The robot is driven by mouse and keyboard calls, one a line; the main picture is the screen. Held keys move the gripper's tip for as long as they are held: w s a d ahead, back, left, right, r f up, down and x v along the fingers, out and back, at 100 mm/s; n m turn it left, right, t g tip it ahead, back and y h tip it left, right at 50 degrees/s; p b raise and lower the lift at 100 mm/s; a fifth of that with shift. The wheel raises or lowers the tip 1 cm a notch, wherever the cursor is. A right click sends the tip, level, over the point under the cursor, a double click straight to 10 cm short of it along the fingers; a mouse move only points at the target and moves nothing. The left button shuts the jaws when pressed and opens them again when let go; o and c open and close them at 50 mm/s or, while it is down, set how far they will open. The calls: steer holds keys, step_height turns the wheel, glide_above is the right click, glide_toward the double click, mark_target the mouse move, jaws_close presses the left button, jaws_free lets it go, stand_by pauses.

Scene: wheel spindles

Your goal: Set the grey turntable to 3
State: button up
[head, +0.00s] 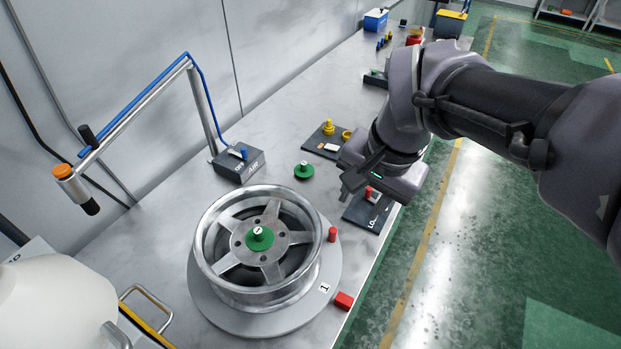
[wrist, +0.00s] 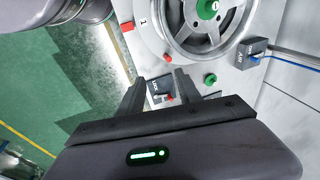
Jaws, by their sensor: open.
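The grey turntable (head: 225,315) is a round disc on the bench, and a silver spoked wheel (head: 211,222) sits on it. A label "1" (head: 325,288) on its rim faces a red block (head: 344,301) on the bench. A red peg (head: 332,234) stands up from the rim. The turntable also shows in the wrist view (wrist: 148,42), with its red peg (wrist: 168,58). My gripper (head: 362,196) is open and empty, up by the dark lock panel (head: 355,215), apart from the turntable. Other turntable numbers are not readable here.
The lock panel has a red-topped lever (head: 368,192). A green knob (head: 304,171), a dark tray with yellow parts (head: 315,143) and an AIR box (head: 238,165) with a hose stand stand behind the wheel. A green cap (head: 260,238) sits on the hub.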

mark_target(333, 230)
steer(key=w+a+f+m+g+h, duration=0.1)
steer(key=w+a+f+m+g, duration=0.15)
steer(key=w+f, duration=0.5)
steer(key=shift+n, duration=0.45)
steer(key=f+b, duration=0.2)
steer(key=f, duration=0.3)
steer(key=w+f+b, duration=0.1)
steer(key=f+b, duration=0.1)
steer(key=f, duration=0.3)
steer(key=w+f+b, duration=0.1)
steer(key=f+b, duration=0.1)
steer(key=f, duration=0.4)
steer(key=shift+a, duration=0.3)
jaws_close()
